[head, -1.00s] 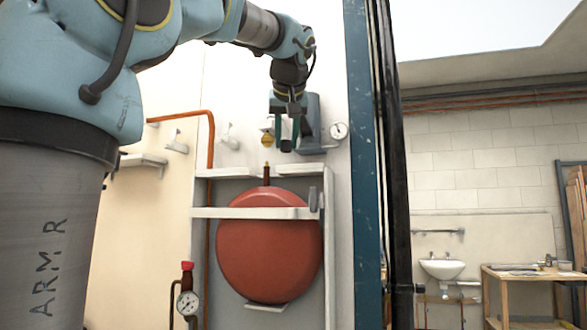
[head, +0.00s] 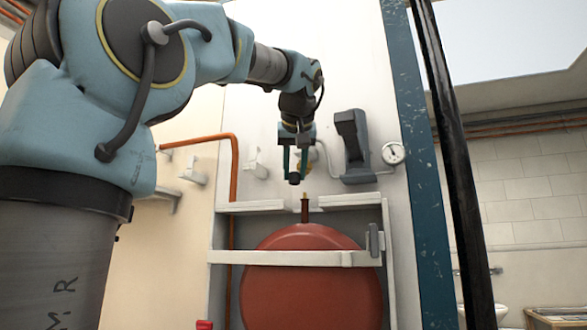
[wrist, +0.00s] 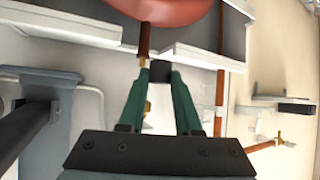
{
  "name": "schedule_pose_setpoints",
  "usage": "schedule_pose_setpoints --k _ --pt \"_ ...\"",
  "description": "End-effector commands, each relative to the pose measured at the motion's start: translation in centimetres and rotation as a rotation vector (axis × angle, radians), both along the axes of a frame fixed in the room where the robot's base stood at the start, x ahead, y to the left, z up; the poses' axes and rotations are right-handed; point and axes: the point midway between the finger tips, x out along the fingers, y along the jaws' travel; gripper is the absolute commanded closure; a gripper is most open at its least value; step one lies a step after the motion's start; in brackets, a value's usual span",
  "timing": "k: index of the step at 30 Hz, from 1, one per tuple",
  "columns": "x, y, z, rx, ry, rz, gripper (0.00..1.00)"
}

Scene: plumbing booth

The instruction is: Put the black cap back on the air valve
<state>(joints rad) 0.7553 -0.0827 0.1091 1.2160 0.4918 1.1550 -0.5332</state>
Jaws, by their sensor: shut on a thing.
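My gripper (head: 296,172) points down with its green fingers shut on the black cap (head: 294,179). The cap also shows at the fingertips in the wrist view (wrist: 160,71). The air valve (head: 305,208) is a thin upright brown stem with a brass tip, on top of the red vessel (head: 310,283). In the head view the cap is above the valve tip and slightly to its left, with a small gap. In the wrist view the valve (wrist: 144,45) stands just left of the cap, apart from it in the picture. The depth between them is unclear.
White shelf pieces (head: 252,206) flank the valve, and a white bar (head: 285,258) crosses the vessel's front. A grey bracket (head: 353,148) and a gauge (head: 393,153) are on the wall to the right. An orange pipe (head: 234,170) runs down at the left.

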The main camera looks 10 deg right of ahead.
Motion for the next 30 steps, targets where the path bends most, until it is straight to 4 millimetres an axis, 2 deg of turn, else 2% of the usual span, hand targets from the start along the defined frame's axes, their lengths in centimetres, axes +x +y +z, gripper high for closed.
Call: schedule_pose_setpoints --k 30 --pt "5.2 -2.8 0.1 0.001 0.002 0.001 1.0"
